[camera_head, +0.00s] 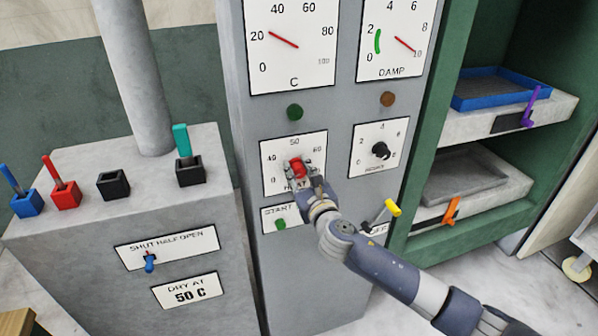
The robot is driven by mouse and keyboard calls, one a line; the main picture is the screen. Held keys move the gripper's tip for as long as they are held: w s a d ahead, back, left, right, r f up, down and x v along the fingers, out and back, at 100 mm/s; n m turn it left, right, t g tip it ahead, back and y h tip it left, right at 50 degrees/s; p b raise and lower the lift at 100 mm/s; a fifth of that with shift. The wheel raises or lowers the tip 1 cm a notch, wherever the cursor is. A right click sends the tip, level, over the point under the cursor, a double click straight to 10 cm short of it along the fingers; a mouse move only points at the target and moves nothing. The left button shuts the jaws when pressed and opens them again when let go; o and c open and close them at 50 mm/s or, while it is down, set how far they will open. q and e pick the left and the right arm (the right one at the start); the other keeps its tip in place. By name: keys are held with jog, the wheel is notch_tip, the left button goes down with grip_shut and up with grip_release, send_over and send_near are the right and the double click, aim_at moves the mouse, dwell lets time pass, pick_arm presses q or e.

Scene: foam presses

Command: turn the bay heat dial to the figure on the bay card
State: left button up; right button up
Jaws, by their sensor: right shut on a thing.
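The red heat dial (298,168) sits on a white plate (269,186) on the grey panel, with 40, 50 and 60 legible around it. My right gripper (298,176) is shut on the dial, its arm reaching in from the lower right. The gripper hides the dial's lower part, and I cannot tell exactly where the dial points. The bay card (187,290) on the grey cabinet at left reads "DRY AT 50 C". My left gripper is not in view.
Above are a C gauge (291,60), needle near 20, and a DAMP gauge (396,60), needle near 10. A black knob (380,150), a green START button (281,224) and a yellow-tipped lever (392,208) are near my right arm. Shelves with trays (500,90) stand right.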

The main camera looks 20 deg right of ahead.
jog(key=shift+m, duration=0.3)
jog(key=m, duration=1.1)
jog(key=shift+d+m, duration=0.1)
jog(key=shift+m, duration=0.3)
jog(key=shift+o, duration=0.2)
jog(key=m, duration=1.1)
jog(key=shift+f+m, duration=0.1)
jog(key=shift+m, duration=0.2)
